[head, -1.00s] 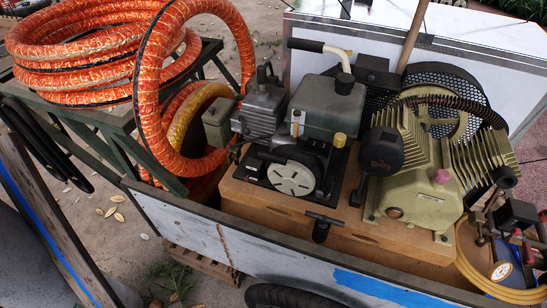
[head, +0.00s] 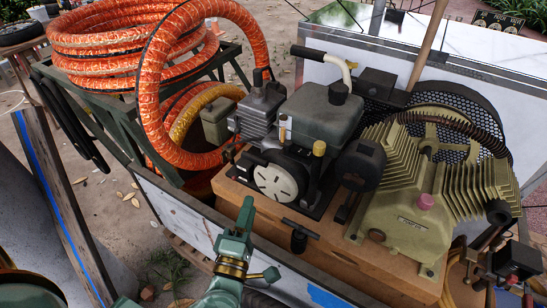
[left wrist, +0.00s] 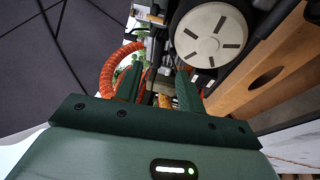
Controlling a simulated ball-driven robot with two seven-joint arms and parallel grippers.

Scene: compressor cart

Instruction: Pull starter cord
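The engine (head: 315,115) stands on a wooden base on the cart. Its recoil starter has a white slotted disc (head: 278,181), which also shows large in the left wrist view (left wrist: 212,34). The black T-shaped starter handle (head: 299,230) sits at the front edge of the wooden base, below and right of the disc. I cannot make out the handle in the left wrist view. My left gripper (head: 244,212) is in front of the base, left of the handle and apart from it. In the left wrist view its fingers (left wrist: 157,80) are apart with nothing held between them. My right gripper is not in view.
The olive compressor (head: 410,215) stands right of the engine. An orange hose coil (head: 110,50) lies on a metal rack at left, one loop hanging near the engine. The cart's front wall (head: 175,205) runs below the base. Leafy ground shows at left.

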